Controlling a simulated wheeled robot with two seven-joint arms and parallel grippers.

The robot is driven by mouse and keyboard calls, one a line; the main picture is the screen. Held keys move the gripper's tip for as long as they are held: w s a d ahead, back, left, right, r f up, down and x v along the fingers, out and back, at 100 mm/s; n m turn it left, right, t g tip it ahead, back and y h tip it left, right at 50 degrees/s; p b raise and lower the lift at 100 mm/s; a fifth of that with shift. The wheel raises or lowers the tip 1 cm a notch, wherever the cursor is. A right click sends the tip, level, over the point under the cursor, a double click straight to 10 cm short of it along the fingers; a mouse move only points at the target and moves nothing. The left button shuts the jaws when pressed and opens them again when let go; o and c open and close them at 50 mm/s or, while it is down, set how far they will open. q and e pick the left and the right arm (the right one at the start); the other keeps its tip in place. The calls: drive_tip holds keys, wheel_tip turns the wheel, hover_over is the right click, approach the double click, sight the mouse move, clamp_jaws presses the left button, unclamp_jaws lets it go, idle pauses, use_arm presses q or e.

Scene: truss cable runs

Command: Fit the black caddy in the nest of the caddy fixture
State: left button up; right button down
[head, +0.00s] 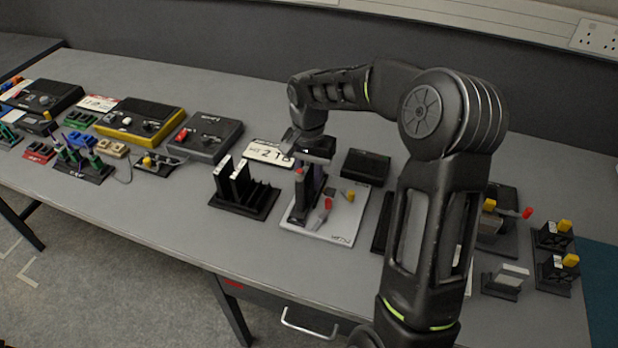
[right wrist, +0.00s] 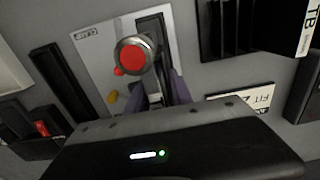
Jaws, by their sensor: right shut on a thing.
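The caddy fixture is a white plate (head: 343,228) marked CLAMP, also in the right wrist view (right wrist: 93,50). My right gripper (head: 311,181) points down over its left side, shut on what looks like the black caddy (head: 295,214), a long dark body with a red-capped upright (head: 300,173). In the right wrist view the red cap (right wrist: 138,55) is between my fingers and the dark body (right wrist: 153,27) runs beyond it. Whether the caddy is fully seated is hidden. A red clamp handle (head: 327,203) stands close on the right. My left gripper is out of view.
A black slotted rack (head: 245,200) stands left of the fixture and a number card (head: 268,153) behind it. A black box (head: 366,163) is at the back right. Small black holders (head: 556,236) are at far right. Bare table shows in front.

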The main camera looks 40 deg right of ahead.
idle(0.4)
drive_tip(key=shift+f+b, duration=0.45)
drive_tip(key=shift+f, duration=0.1)
drive_tip(key=shift+f, duration=0.35)
idle(0.5)
drive_tip(key=c, duration=1.1)
unclamp_jaws()
drive_tip(key=shift+o, duration=0.3)
drive_tip(key=shift+o, duration=1.1)
drive_tip(key=shift+f, duration=0.1)
drive_tip(key=shift+s, duration=0.1)
